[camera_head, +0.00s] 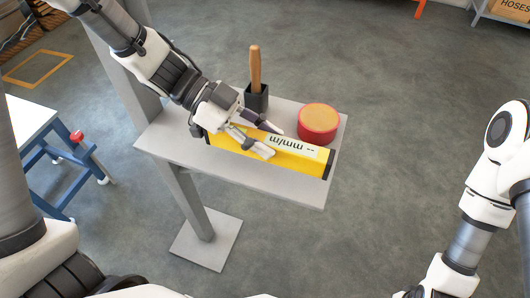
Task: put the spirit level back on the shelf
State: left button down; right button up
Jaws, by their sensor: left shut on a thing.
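The yellow spirit level (285,158), with black ends and a pale label reading "mm/m", lies lengthwise over the grey shelf (250,178). I cannot tell whether it touches the shelf top or is held just above it. My left gripper (270,142) comes from the upper left and is shut on the spirit level, its fingers covering part of the level's top and left portion. My right arm shows at the right edge, but its gripper is not in view.
A red round tin (318,123) with an orange top and a black holder (257,97) with a wooden handle (255,68) stand behind the level. The shelf's front strip is bare. A blue-legged table (62,172) stands at left.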

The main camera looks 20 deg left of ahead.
pick_arm(q)
notch_tip(320, 180, down, 4)
jog(key=shift+r+b, duration=0.2)
jog(key=shift+b, duration=0.3)
jog(key=shift+w, duration=0.1)
jog(key=c, duration=0.8)
grip_release()
jog(key=shift+f, duration=0.1)
jog(key=shift+o, duration=0.2)
